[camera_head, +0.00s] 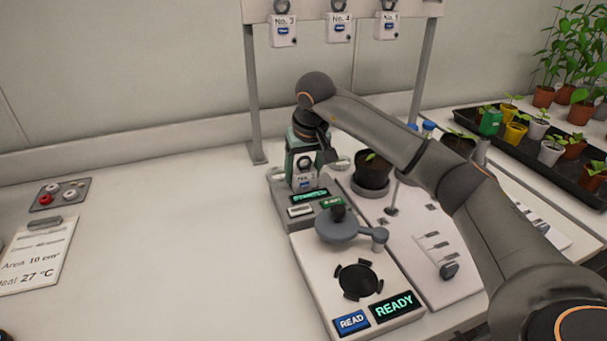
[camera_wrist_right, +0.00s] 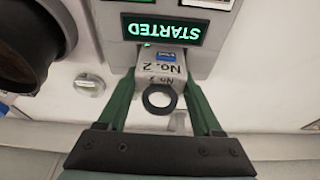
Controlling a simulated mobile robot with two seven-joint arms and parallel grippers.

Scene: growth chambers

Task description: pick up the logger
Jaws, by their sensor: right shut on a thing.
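The logger is a small white box marked No. 2 with a blue label and a dark ring; it shows in the wrist view (camera_wrist_right: 172,72) and in the head view (camera_head: 304,182). It stands at a grey dock (camera_wrist_right: 205,58) whose green display reads STARTED. My right gripper (camera_head: 303,160) reaches down over it. In the wrist view its green fingers (camera_wrist_right: 160,90) are on either side of the logger, shut on it. I cannot tell whether the logger is still seated in the dock. My left gripper is not in view.
Loggers such as No. 3 (camera_head: 284,30) hang on a rack behind. A dark plant pot (camera_head: 372,176) stands right of the dock. In front is a white reader (camera_head: 318,292) showing READY. A black tray (camera_head: 575,175) of plants is at right. The bench's left middle is clear.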

